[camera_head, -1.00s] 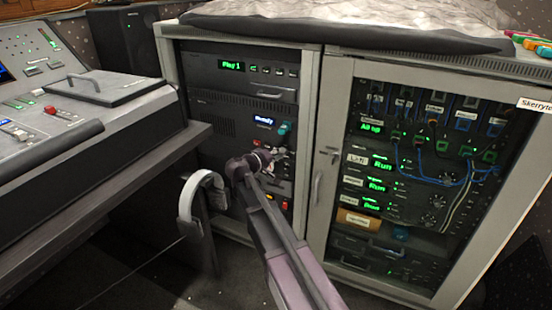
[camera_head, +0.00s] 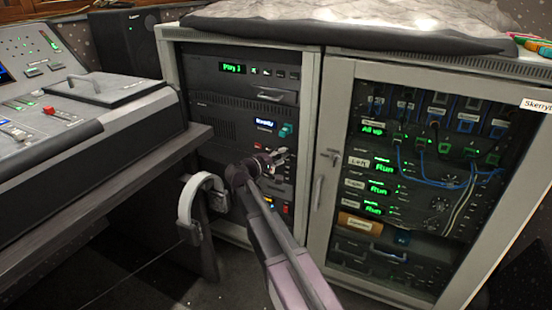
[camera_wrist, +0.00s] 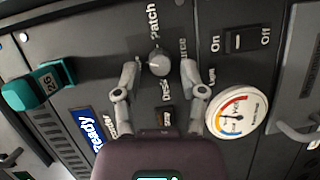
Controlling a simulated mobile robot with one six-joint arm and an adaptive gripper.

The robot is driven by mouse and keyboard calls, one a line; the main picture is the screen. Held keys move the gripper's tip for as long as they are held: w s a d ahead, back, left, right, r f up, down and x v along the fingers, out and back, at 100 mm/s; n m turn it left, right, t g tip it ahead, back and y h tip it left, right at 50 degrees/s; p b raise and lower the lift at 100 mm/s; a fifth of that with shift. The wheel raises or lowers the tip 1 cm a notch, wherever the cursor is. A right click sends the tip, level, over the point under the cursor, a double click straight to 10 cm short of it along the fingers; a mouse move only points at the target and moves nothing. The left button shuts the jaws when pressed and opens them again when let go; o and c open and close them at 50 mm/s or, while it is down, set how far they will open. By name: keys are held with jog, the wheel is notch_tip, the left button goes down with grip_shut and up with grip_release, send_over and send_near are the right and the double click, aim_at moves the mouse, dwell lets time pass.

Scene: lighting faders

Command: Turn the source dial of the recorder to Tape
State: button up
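The source dial (camera_wrist: 158,63) is a small round grey knob on the recorder's dark front panel in the wrist view. "Patch" is printed above it and "Desk" below it. A partly covered label, likely "Source", stands to its right. I cannot read a Tape mark or be sure where the pointer aims. My gripper (camera_wrist: 160,70) is open, one finger on each side of the dial, with gaps visible. In the head view my gripper (camera_head: 278,157) is at the recorder (camera_head: 225,125) in the left rack, and hides the dial.
Near the dial are a teal handle marked 26 (camera_wrist: 35,88), a lit "Ready" display (camera_wrist: 90,129), a round meter (camera_wrist: 237,110) and an On/Off switch (camera_wrist: 240,40). Headphones (camera_head: 203,198) hang left of my arm. A mixing desk (camera_head: 90,150) stands left, a glazed rack (camera_head: 425,180) right.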

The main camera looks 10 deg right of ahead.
jog(key=shift+o, duration=0.2)
jog(key=shift+s, duration=0.15)
jog(key=shift+s, duration=0.15)
jog(key=s+a+m+t+y+b, duration=0.2)
jog(key=s+a+m+t, duration=0.1)
jog(key=s+a, duration=0.5)
jog(key=shift+s+f+t, duration=0.15)
jog(key=shift+s+t, duration=0.55)
jog(key=shift+s, duration=0.25)
jog(key=x, duration=1.3)
jog(key=shift+w+d+f, duration=0.15)
jog(key=shift+w, duration=0.2)
